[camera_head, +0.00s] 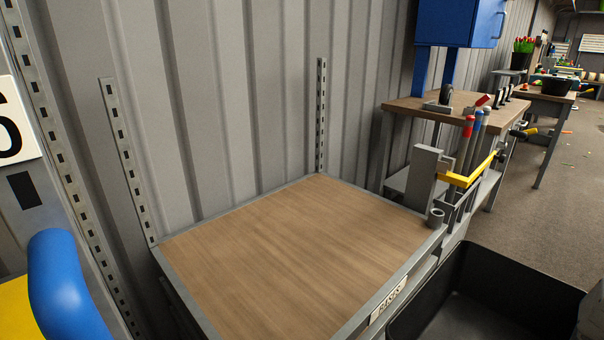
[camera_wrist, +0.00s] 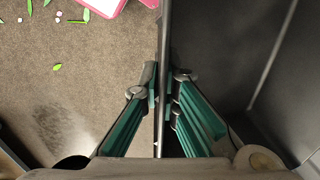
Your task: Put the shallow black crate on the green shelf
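A black crate (camera_head: 525,282) shows at the bottom right of the head view, cut off by the frame edge; its inside looks empty. In the wrist view, my gripper (camera_wrist: 166,90) has its teal-lined fingers on both sides of the crate's thin black wall (camera_wrist: 166,35), closed on it. The crate's inside lies to the right of that wall. In the head view, a shelf with a wooden top (camera_head: 290,255) and grey metal frame stands just left of the crate. I see no green on this shelf, and no other shelf that is clearly green.
The wooden top is bare. Slotted uprights (camera_head: 128,160) stand at its back. A tool rack with a yellow bar (camera_head: 468,178) stands beyond its right corner. A blue tube (camera_head: 62,285) is at the lower left. A pink object (camera_wrist: 105,5) and leaf scraps lie on the floor.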

